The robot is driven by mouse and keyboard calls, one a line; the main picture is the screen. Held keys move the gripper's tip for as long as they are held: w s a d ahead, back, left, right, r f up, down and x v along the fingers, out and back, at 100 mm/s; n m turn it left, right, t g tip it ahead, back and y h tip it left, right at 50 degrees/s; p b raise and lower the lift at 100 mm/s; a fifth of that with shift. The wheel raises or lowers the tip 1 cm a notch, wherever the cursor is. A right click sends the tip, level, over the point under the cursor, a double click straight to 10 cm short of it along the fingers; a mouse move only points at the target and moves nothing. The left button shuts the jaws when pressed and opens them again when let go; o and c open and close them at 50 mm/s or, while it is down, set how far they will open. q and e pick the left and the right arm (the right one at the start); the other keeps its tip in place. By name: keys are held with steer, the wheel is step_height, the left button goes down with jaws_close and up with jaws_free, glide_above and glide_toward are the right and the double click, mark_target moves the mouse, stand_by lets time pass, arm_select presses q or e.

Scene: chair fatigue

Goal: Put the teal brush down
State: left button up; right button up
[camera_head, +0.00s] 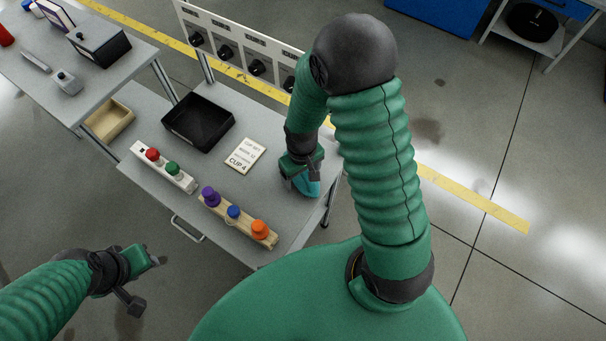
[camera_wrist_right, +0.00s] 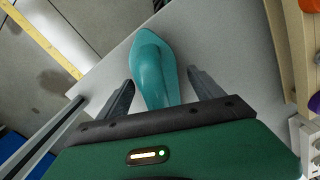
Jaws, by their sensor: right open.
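The teal brush (camera_wrist_right: 153,65) lies on the grey table top (camera_wrist_right: 215,50) near its edge, with its near end between the spread fingers of my right gripper (camera_wrist_right: 160,95). The fingers stand apart from it on both sides. In the head view, part of the brush (camera_head: 307,185) shows below my right gripper (camera_head: 299,182) at the table's right side; the rest is hidden by the gripper. My left gripper (camera_head: 146,278) is off the table at the lower left, its fingers spread apart and nothing between them.
On the table stand a black tray (camera_head: 199,122), a CUP-4 card (camera_head: 245,155), a white block with red and green buttons (camera_head: 163,167) and a wooden rack with purple, blue and orange knobs (camera_head: 238,222). A panel with black knobs (camera_head: 240,50) stands behind. Bare table lies between card and rack.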

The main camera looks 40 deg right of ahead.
steer(key=r, duration=0.3)
steer(key=r+p, duration=0.1)
steer(key=r, duration=0.3)
steer(key=d+r+p, duration=0.1)
steer(key=r, duration=0.3)
steer(key=shift+s+a+r, duration=0.1)
steer(key=shift+a+r, duration=0.1)
steer(key=shift+r, duration=0.2)
steer(key=s+a+r+t+p, duration=0.2)
steer(key=s+a+r+p, duration=0.1)
steer(key=r, duration=0.4)
steer(key=shift+s+a+t+p, duration=0.3)
steer(key=shift+a+p, duration=0.25)
steer(key=shift+a, duration=0.35)
steer(key=shift+w, duration=0.15)
steer(key=shift+d, duration=0.1)
